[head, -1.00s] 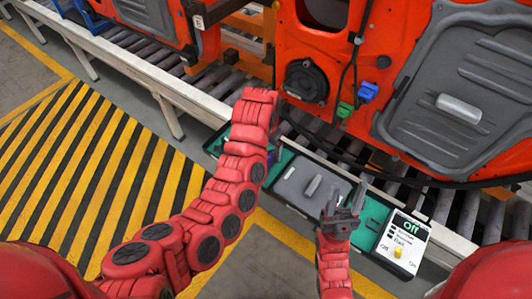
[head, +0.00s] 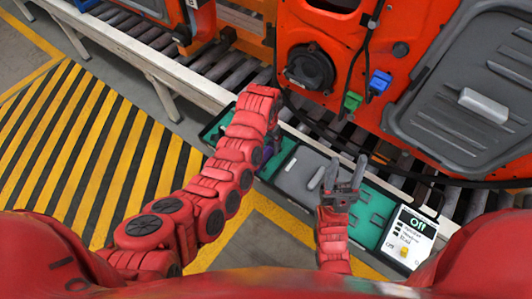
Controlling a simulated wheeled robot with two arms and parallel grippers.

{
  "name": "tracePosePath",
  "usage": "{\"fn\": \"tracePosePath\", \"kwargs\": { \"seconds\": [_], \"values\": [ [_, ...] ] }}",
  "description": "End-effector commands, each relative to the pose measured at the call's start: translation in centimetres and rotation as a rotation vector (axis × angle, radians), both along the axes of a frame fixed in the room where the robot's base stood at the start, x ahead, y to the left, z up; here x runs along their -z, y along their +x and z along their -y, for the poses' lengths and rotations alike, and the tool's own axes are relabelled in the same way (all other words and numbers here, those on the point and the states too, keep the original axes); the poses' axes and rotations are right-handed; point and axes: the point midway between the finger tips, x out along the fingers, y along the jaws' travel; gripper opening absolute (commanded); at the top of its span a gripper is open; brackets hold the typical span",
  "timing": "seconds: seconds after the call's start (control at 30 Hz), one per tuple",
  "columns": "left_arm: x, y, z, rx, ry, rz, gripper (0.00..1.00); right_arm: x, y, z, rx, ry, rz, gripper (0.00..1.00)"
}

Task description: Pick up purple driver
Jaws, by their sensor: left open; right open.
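A small purple patch, likely the purple driver (head: 267,153), shows in the left part of the green tool tray (head: 372,212), right beside my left arm's end. Most of it is hidden. My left gripper (head: 275,140) points down there, largely hidden behind its own red wrist. It is open, but its fingers' position around or beside the driver cannot be made out. My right gripper (head: 345,172) is open, fingers pointing up in the picture, above the tray's middle and right part. It holds nothing visible.
A grey piece (head: 297,174) fills the tray's middle. A white panel marked "Off" (head: 407,238) is at its right end. Behind run the roller conveyor (head: 232,72) and an orange door (head: 335,60) with a black speaker (head: 310,66). Striped floor (head: 90,160) lies left.

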Motion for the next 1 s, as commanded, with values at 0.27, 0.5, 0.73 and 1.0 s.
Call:
{"fn": "tracePosePath", "kwargs": {
  "seconds": [0.27,0.5,0.73,1.0],
  "values": [
    [1.2,-0.1,0.0,0.0,0.001,-0.002,0.89,-0.6,0.0,0.0,0.0,0.0,0.0,0.5],
    [3.5,-0.2,-0.1,0.0,0.002,-0.002,0.89,-1.6,0.0,0.0,0.0,0.0,0.0,0.5],
    [5.5,0.0,-0.1,0.001,0.001,0.002,0.89,-1.3,0.0,0.0,0.0,0.0,0.0,0.5],
    [6.1,-0.2,-0.1,-0.001,-0.001,0.0,0.89,-1.3,0.0,0.0,0.0,0.0,0.0,0.5]
  ]
}}
